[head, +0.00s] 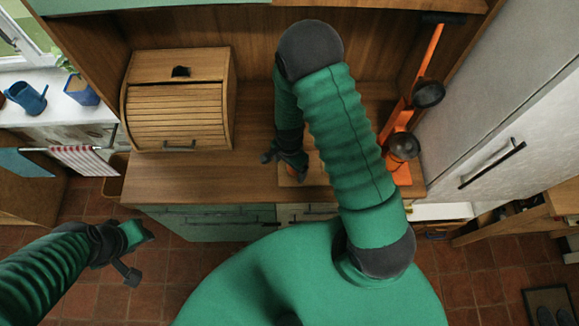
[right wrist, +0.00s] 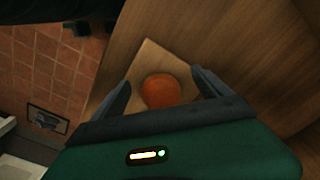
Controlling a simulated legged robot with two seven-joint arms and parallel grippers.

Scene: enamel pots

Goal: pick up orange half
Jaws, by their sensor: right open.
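The orange half (right wrist: 161,91) lies on a small light wooden board (right wrist: 150,60) on the counter, between the two spread fingers of my right gripper (right wrist: 160,95) in the right wrist view. No finger clearly touches it. The right gripper is open and empty. My left gripper (head: 135,252) is over the floor at the left, away from the counter; its jaw opening is unclear.
A wooden roll-top bread box (head: 178,115) stands on the counter (head: 200,185) at the left. An orange stand with dark round parts (head: 410,120) is at the right end. The counter front between bread box and board is clear.

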